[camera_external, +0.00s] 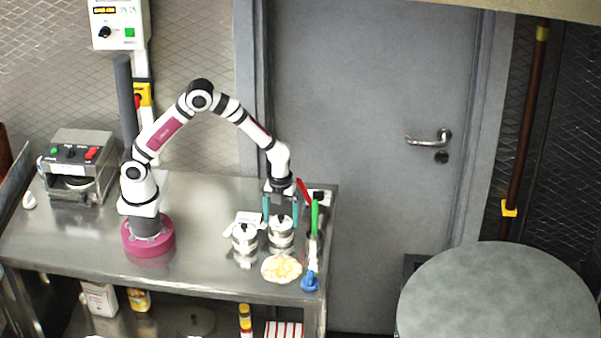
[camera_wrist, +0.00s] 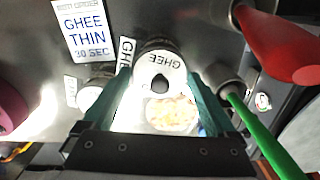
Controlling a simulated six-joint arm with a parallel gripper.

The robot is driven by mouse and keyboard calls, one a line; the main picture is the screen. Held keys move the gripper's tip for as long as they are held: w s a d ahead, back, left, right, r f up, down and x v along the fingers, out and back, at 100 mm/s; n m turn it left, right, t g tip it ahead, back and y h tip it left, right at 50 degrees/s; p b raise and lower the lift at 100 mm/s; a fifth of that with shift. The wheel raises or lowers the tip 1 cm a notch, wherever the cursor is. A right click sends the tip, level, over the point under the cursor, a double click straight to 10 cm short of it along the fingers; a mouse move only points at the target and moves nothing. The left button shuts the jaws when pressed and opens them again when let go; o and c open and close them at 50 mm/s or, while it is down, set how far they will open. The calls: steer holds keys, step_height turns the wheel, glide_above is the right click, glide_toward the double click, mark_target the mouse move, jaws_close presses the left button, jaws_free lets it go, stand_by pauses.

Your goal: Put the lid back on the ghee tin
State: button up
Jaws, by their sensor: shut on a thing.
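The lid (camera_wrist: 160,70) is a pale disc marked GHEE with a dark knob, seen between my gripper's teal fingers in the wrist view. My gripper (camera_external: 281,216) points down with one finger on each side of the lid and is shut on it. The ghee tin (camera_external: 281,240) is a silver tin directly under the lid in the external view. The lid appears level and at the tin's top; whether it is fully seated I cannot tell. In the wrist view the lid hides most of the tin.
A second silver lidded tin (camera_external: 244,246) stands just left. A flatbread (camera_external: 282,269) lies in front. Red-handled (camera_wrist: 275,42) and green-handled (camera_external: 315,217) tools stand close on the right, near the counter's edge. A card reading GHEE THIN 30 SEC (camera_wrist: 82,28) is behind.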

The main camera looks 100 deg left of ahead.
stand_by(0.3)
steer(key=o, duration=1)
steer(key=shift+r, duration=3.45)
jaws_close()
steer(key=shift+f, duration=0.1)
